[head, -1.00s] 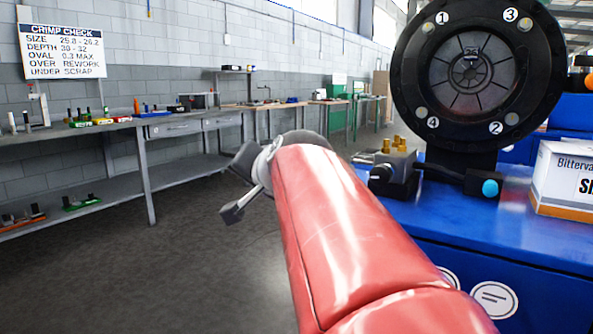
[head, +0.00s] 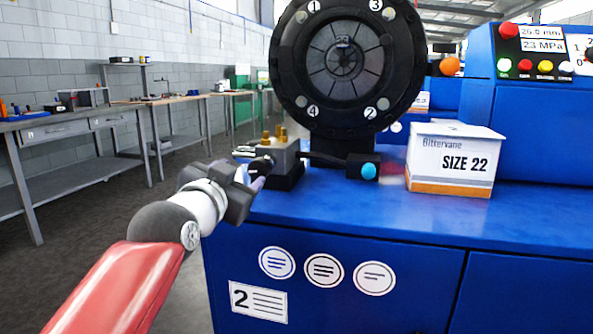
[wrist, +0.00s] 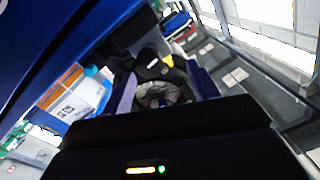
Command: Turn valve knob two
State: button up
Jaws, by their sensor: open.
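The valve block (head: 285,160) with brass fittings sits on the blue bench of the machine marked 2. A dark knob (head: 260,164) sticks out from its left side; I take this for valve knob two. My gripper (head: 257,182) is at the left edge of the bench, with its fingertips close to this knob. In the wrist view my gripper (wrist: 163,90) is open, with purple fingers either side of a dark rounded part. I cannot tell whether the fingers touch it.
A round black crimper head (head: 347,60) stands above the valve block. A white Size 22 box (head: 453,160) stands on the bench to the right. A number 2 plate (head: 258,300) is on the bench front. Grey workbenches (head: 70,128) line the left wall; open floor lies between.

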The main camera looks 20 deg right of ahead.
aim_at(256, 172)
jog(key=shift+s+d+f+h, duration=0.25)
jog(key=shift+s+d+h, duration=0.1)
jog(key=shift+d, duration=0.25)
jog(key=shift+w+d+g, duration=0.1)
jog(key=shift+d+g, duration=0.2)
jog(key=shift+d, duration=0.05)
jog(key=p+x, duration=0.1)
jog(key=x, duration=0.6)
jog(key=shift+w+a, duration=0.15)
jog(key=shift+f, duration=0.1)
